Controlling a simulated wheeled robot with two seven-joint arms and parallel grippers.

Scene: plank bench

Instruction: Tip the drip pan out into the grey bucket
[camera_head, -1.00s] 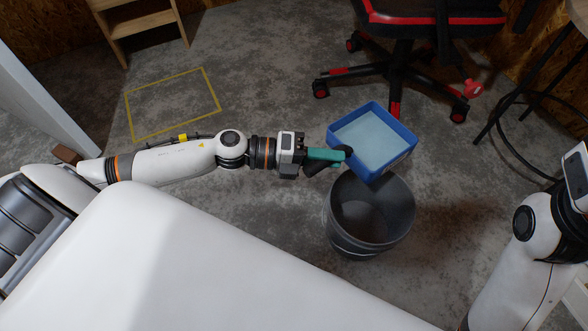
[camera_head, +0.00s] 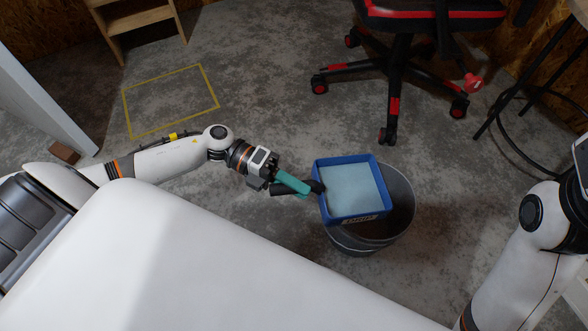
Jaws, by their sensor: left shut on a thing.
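The drip pan (camera_head: 352,190) is a blue square tray with a pale bluish layer covering its inside. It is over the left part of the grey bucket (camera_head: 399,200), hiding much of its opening, and looks roughly level. A label shows on its near side. My left gripper (camera_head: 312,188) is shut on the pan at its left side, where a teal handle (camera_head: 291,183) lies along the fingers. The bucket stands on the floor with its right side and lower front showing. My right arm is at the right edge; its gripper is out of view.
A black and red swivel chair (camera_head: 396,70) stands behind the bucket, and a stool with dark legs (camera_head: 515,125) is at the right. A wooden shelf (camera_head: 135,18) is at the back left. A yellow taped rectangle (camera_head: 170,100) marks clear concrete floor.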

